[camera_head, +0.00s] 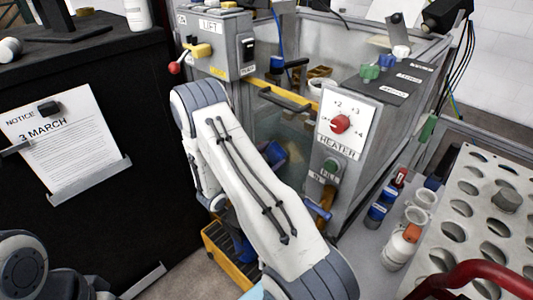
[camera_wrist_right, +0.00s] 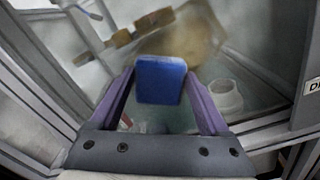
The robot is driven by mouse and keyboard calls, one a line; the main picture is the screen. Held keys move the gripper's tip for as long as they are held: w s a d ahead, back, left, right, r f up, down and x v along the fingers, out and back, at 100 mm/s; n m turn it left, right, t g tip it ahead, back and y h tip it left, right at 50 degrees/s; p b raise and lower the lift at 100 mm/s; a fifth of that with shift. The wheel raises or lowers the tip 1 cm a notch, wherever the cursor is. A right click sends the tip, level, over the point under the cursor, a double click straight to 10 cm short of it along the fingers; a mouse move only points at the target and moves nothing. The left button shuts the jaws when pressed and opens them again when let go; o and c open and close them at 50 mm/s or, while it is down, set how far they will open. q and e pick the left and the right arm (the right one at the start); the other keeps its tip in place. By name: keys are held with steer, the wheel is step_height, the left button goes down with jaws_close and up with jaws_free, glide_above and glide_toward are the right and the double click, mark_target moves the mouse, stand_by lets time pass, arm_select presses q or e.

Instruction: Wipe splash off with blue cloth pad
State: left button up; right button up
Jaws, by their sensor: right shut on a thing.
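My right gripper (camera_wrist_right: 160,88) has purple fingers in the right wrist view, shut on the blue cloth pad (camera_wrist_right: 160,80). The pad stands up between the fingers, facing a clear panel (camera_wrist_right: 262,88). A brownish patch (camera_wrist_right: 190,40) shows beyond the pad, partly hidden by it; I cannot tell whether it is the splash or something behind the panel. In the head view my right arm covers the front of the glass-sided tank (camera_head: 292,128) and hides most of the gripper. Only a link of my left arm shows at the lower left; its gripper is out of view.
A heater box (camera_head: 345,118) with a red knob stands right of my arm, and a lift control box (camera_head: 222,45) stands behind it. Bottles (camera_head: 400,245) and a holed rack (camera_head: 470,215) are at the right. A white cup (camera_wrist_right: 226,96) shows in the wrist view.

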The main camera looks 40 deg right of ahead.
steer(key=shift+s+d, duration=0.15)
steer(key=shift+s, duration=1.5)
steer(key=shift+s+d, duration=0.1)
steer(key=shift+s, duration=1.5)
steer(key=shift+s+d, duration=0.15)
steer(key=shift+s, duration=0.8)
steer(key=shift+s+d, duration=0.1)
steer(key=shift+s, duration=0.8)
steer(key=shift+s+r+p, duration=0.1)
steer(key=shift+r+p, duration=0.85)
steer(key=shift+r, duration=0.2)
steer(key=shift+w+a+f, duration=0.1)
steer(key=shift+w+a, duration=0.05)
steer(key=shift+w, duration=0.9)
steer(key=shift+w+a, duration=0.15)
steer(key=shift+w, duration=0.85)
